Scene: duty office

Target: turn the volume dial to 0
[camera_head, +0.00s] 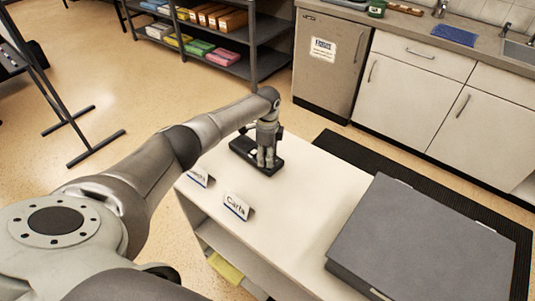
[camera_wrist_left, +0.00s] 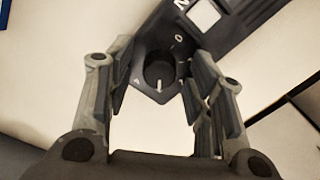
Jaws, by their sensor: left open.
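A black device (camera_head: 243,147) lies on the white counter, and my left gripper (camera_head: 266,160) points down over it. In the left wrist view, the device (camera_wrist_left: 222,38) carries a round dark volume dial (camera_wrist_left: 157,66). A white mark on the dial's edge points toward the bottom of that view. A white "0" is printed up and right of the dial, and another character, hard to read, at its lower left. My left gripper (camera_wrist_left: 161,75) is open, with one finger on each side of the dial; I cannot tell whether they touch it. My right gripper is not in view.
The white counter (camera_head: 295,190) holds two small name cards, one reading "Carla" (camera_head: 237,206), near its left edge. A large grey case (camera_head: 420,245) covers its right part. A dark shelf (camera_head: 265,35) and white cabinets (camera_head: 400,95) stand behind.

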